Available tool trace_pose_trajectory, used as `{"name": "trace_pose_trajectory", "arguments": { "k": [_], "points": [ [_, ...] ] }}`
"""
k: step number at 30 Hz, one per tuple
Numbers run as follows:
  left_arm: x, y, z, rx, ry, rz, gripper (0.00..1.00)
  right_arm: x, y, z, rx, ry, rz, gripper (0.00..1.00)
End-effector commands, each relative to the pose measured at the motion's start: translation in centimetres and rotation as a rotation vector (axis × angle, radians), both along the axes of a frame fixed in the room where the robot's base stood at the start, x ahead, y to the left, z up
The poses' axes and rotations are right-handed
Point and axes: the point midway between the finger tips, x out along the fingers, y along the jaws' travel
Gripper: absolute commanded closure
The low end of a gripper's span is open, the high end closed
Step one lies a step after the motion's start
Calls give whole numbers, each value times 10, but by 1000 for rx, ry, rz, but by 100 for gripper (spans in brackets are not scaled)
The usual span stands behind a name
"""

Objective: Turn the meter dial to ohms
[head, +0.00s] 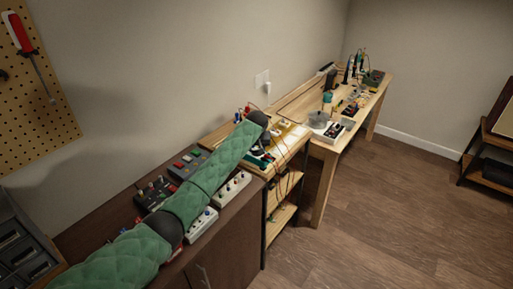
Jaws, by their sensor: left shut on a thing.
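My left arm reaches across from the lower left in a green quilted sleeve. My left gripper (264,146) is small and dark beyond the wrist, over the near end of the light wooden bench. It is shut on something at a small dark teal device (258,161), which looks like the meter. The held part seems to be its dial, but the fingers and wrist cover it. The dial's marking and setting are too small to read. My right gripper is not in view.
A dark cabinet (222,240) carries several control boxes, including a white one (232,188), close under my left arm. A wooden shelf unit (284,188) stands beside it. A longer workbench (335,140) with tools runs behind. The wooden floor (390,220) at right is clear.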

Motion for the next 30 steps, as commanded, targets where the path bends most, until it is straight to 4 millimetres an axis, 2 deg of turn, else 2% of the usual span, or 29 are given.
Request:
{"name": "trace_pose_trajectory", "arguments": {
  "k": [11,12,13,22,26,30],
  "points": [
    [-1,0,-2,0,3,4,82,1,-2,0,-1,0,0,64],
    [-1,0,-2,1,3,4,54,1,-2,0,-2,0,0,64],
    [-1,0,-2,1,3,4,50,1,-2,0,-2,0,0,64],
    [-1,0,0,0,1,3,50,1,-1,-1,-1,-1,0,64],
    [-4,0,7,-1,-1,3,50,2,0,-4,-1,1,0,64],
    [-12,0,26,-1,-2,3,50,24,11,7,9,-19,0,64]
  ]
}}
